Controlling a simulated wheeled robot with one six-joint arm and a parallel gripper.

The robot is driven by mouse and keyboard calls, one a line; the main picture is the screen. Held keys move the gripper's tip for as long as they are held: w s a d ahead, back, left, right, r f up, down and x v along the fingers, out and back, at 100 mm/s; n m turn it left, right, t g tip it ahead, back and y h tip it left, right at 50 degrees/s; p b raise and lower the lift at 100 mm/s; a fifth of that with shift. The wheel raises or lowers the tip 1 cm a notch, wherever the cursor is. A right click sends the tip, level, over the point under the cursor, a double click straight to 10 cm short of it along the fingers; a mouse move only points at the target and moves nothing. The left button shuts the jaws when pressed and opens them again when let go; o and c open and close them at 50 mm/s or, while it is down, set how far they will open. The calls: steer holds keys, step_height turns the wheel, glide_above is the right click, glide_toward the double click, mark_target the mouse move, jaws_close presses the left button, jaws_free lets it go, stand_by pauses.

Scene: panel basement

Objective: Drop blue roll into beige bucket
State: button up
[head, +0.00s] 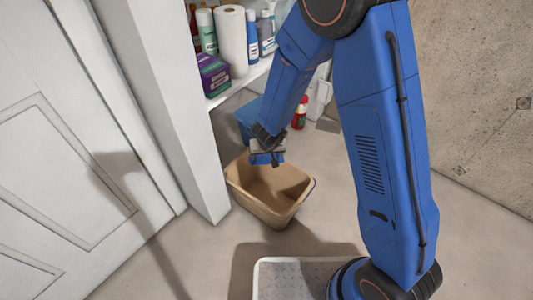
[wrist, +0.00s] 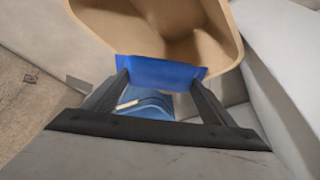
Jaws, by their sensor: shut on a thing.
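The beige bucket (head: 262,201) stands on the floor in the head view, open side up and empty as far as I can see. It also shows at the top of the wrist view (wrist: 222,70). My gripper (head: 267,156) is above the back part of the bucket. In the wrist view my gripper (wrist: 160,82) is shut on the blue roll (wrist: 158,71), which lies across between the two fingertips. In the head view the blue roll (head: 268,160) is partly hidden by my gripper.
A blue container (head: 246,115) stands behind the bucket on the floor. A red bottle (head: 300,113) is to its right. A white shelf (head: 240,84) with a paper towel roll (head: 231,40), bottles and a purple box (head: 213,75) is at the back. A white wall edge (head: 170,100) stands left of the bucket.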

mark_target(267, 160)
steer(key=shift+f, duration=2.25)
steer(key=o, duration=1.3)
steer(key=shift+c, duration=0.2)
steer(key=a+v, duration=0.1)
steer(key=v, duration=1.6)
steer(key=shift+d+r, duration=0.2)
steer(key=shift+d, duration=0.25)
